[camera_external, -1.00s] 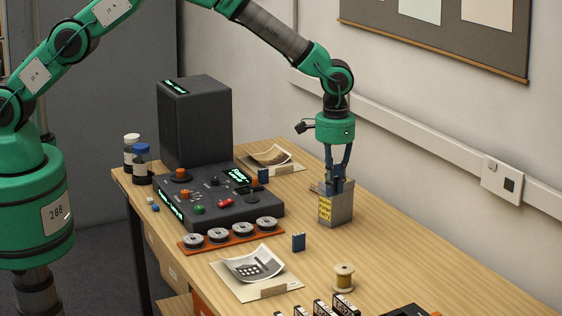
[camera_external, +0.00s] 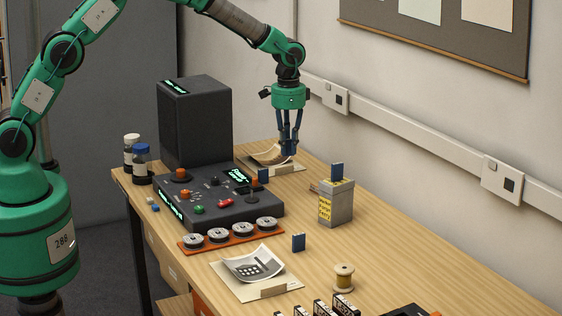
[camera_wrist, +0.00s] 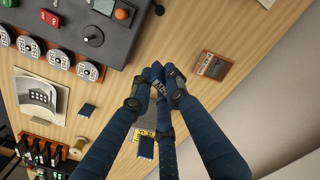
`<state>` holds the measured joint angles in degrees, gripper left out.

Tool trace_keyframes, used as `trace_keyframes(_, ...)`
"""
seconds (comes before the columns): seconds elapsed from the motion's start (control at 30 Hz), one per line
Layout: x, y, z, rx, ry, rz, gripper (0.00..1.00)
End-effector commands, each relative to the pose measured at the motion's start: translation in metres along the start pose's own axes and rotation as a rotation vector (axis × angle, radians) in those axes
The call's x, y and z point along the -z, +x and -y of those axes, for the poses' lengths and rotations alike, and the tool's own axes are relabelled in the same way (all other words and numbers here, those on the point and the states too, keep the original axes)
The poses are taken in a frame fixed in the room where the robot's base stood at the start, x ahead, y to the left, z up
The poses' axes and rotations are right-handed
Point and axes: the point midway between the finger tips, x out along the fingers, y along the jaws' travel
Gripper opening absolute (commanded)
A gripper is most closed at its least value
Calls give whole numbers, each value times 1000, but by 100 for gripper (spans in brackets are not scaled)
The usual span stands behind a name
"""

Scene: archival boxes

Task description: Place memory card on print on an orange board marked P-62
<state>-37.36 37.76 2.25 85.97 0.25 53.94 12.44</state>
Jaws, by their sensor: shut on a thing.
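My gripper (camera_external: 290,152) is in the air near the back print, with its jaws shut on a small dark thing. It shows in the wrist view (camera_wrist: 157,74), where the fingers mostly hide the thing, which I take to be the memory card. A curled print (camera_external: 275,153) lies on a board at the back, beyond the console. Another print (camera_external: 252,263) lies on a pale board in front; it shows at left in the wrist view (camera_wrist: 36,96). I cannot read P-62 on either, nor see a clearly orange board under them.
A grey box (camera_external: 341,209) with a yellow label has a blue card (camera_external: 337,172) standing in its top. The console (camera_external: 217,203), reels (camera_external: 230,233) and spool (camera_external: 344,279) occupy the desk.

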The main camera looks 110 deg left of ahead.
Motion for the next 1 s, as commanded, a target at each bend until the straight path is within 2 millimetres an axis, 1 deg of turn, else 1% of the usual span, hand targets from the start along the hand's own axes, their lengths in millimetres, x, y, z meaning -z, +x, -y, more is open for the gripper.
trace_keyframes(0.1, -9, 2, 18, 0, 19, -1, 0)
trace_keyframes(0.23, -17, 4, 33, 0, 41, 1, 0)
trace_keyframes(0.3, -16, 16, 30, -1, 41, 4, 0)
trace_keyframes(0.73, -16, 81, 29, 0, 40, 3, 0)
trace_keyframes(0.83, -16, 90, 30, 0, 40, 1, 0)
trace_keyframes(1.0, -15, 95, 30, 0, 40, 0, 0)
